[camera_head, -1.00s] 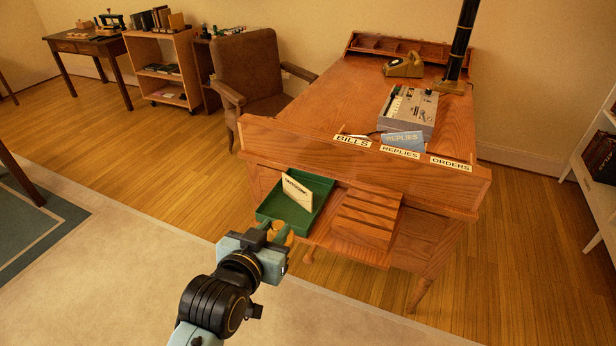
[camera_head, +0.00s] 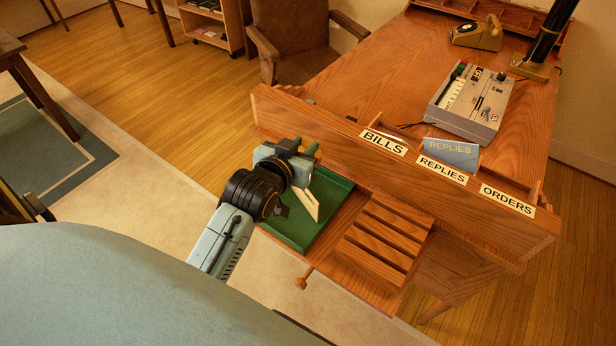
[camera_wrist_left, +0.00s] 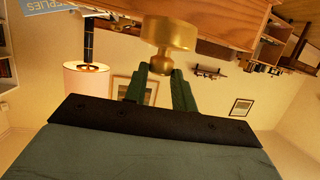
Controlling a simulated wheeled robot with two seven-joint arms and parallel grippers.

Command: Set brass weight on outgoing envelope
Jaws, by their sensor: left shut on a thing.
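My left gripper (camera_head: 298,152) is above the back left part of the green tray (camera_head: 335,187). In the left wrist view its two green fingers (camera_wrist_left: 160,92) are closed on the knob of the brass weight (camera_wrist_left: 168,33). The weight's wide round body extends beyond the fingertips. In the head view the gripper hides the weight. My right gripper is not in view.
A slatted wooden rack (camera_head: 388,238) is just right of the tray. The desk's raised ledge behind bears BILLS (camera_head: 383,142), REPLIES (camera_head: 442,170) and ORDERS (camera_head: 508,200) labels. A blue card (camera_head: 451,153) stands there. A grey machine (camera_head: 472,103) and a telephone (camera_head: 476,34) are farther back.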

